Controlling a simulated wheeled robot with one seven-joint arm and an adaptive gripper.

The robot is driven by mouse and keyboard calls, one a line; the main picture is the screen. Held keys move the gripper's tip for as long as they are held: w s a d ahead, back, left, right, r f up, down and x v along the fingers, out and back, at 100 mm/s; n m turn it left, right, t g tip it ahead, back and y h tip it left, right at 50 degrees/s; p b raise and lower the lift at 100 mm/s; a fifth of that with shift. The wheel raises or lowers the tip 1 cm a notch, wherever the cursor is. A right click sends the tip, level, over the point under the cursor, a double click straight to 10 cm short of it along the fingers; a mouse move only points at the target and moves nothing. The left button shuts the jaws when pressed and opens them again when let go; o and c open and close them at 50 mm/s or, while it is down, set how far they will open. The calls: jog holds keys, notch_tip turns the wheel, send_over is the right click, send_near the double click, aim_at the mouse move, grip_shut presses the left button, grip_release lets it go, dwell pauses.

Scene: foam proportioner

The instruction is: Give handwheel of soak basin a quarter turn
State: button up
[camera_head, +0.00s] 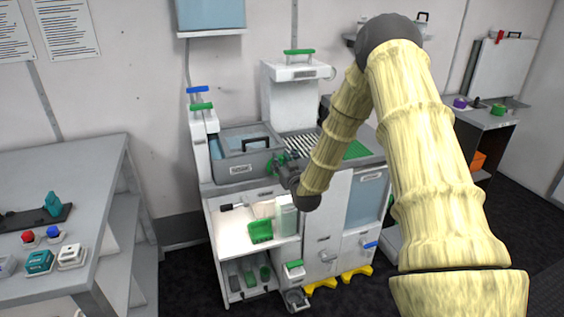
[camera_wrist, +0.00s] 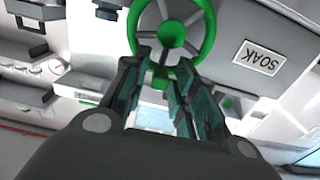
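The soak basin (camera_head: 232,171) is a grey box with a label on its front, left of centre in the head view. Its green handwheel (camera_head: 275,164) is partly hidden by my gripper (camera_head: 286,168). I cannot tell whether either finger touches the rim.
A lit shelf with a green scoop-like tray (camera_head: 260,231) lies below the basin. A slatted rack (camera_head: 299,145) and a white tower with a green handle (camera_head: 299,53) stand close by. A grey table (camera_head: 75,165) is at left, with open floor between.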

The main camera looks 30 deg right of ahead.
aim_at(268, 169)
grip_shut()
jog(key=shift+n, duration=0.3)
jog(key=a+n+b, duration=0.1)
jog(key=n+b, duration=0.1)
jog(key=n, duration=0.1)
jog(key=a+f+n+b, duration=0.1)
jog(key=n+b, duration=0.1)
jog(key=n, duration=0.1)
jog(key=a+f+n+b, duration=0.1)
jog(key=n+b, duration=0.1)
jog(key=n, duration=0.1)
jog(key=shift+w+a+n, duration=0.15)
jog(key=shift+w+n, duration=0.15)
jog(key=shift+w, duration=0.1)
jog(key=n+b, duration=0.1)
jog(key=f+n+b, duration=0.1)
jog(key=n+b, duration=0.1)
jog(key=a+n+b, duration=0.1)
jog(key=n, duration=0.1)
jog(key=shift+w+f, duration=0.1)
jog(key=shift+f, duration=0.25)
jog(key=shift+f+n+b, duration=0.2)
jog(key=shift+n+b, duration=0.35)
jog(key=shift+n, duration=0.15)
jog(key=shift+f+n+b, duration=0.15)
jog(key=shift+n+b, duration=0.4)
jog(key=shift+n, duration=0.15)
